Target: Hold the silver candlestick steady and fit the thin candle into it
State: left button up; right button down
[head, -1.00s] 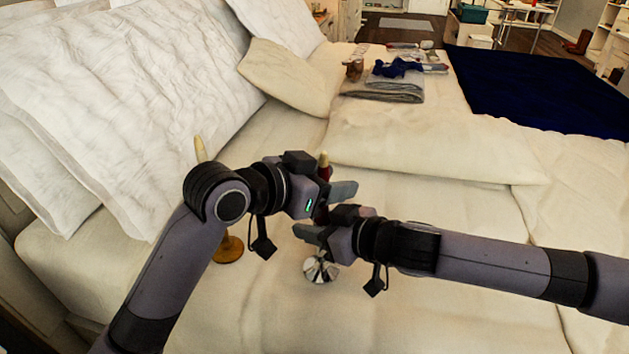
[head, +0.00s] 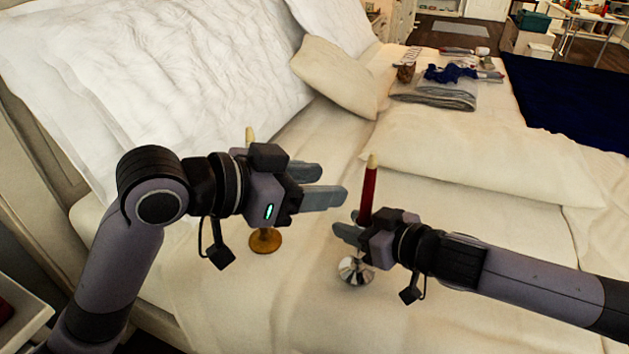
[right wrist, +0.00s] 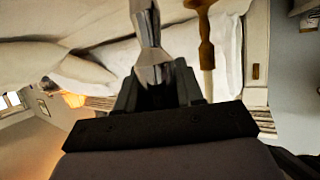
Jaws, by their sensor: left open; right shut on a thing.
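The silver candlestick (head: 355,271) stands on the bed, its faceted foot showing below my right gripper (head: 348,226). My right gripper is shut on its stem, which also shows in the right wrist view (right wrist: 148,30). A thin red candle (head: 368,192) with a pale tip rises nearly upright, leaning slightly, in line above the silver foot. Its lower end is hidden behind my right gripper, so I cannot see the joint. My left gripper (head: 333,181) is open and empty, left of the red candle and apart from it.
A wooden candlestick (head: 265,241) with a pale candle (head: 250,135) stands behind my left gripper. White pillows (head: 180,80) lie at the back left. Folded grey cloth (head: 435,95) and small items lie farther back. Bare bedding is free in front of the silver candlestick.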

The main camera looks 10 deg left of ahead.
jog(key=c, duration=0.6)
grip_release()
